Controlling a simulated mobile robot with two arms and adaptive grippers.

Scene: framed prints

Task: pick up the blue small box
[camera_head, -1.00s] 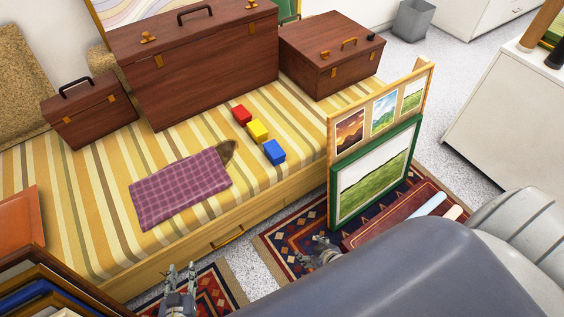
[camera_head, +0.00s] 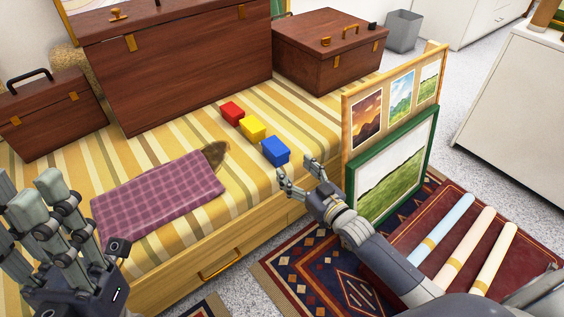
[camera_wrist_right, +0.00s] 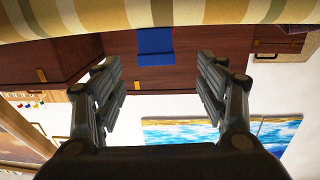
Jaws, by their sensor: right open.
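The blue small box (camera_head: 275,151) sits on the striped bed, the front one in a row with a yellow box (camera_head: 252,128) and a red box (camera_head: 232,113). My right gripper (camera_head: 297,171) is open and empty just in front of the blue box, fingers pointing at it. In the right wrist view the blue box (camera_wrist_right: 155,45) shows beyond and between the open fingertips (camera_wrist_right: 159,62), apart from them. My left gripper (camera_head: 38,195) is over the bed's left end, away from the boxes; its opening is unclear.
A plaid purple cloth (camera_head: 155,190) lies left of the boxes. Brown cases (camera_head: 190,65) stand behind them. Framed prints (camera_head: 395,165) stand upright close to the right of my right gripper. A dark red mat (camera_head: 425,265) with several rolls lies on the floor.

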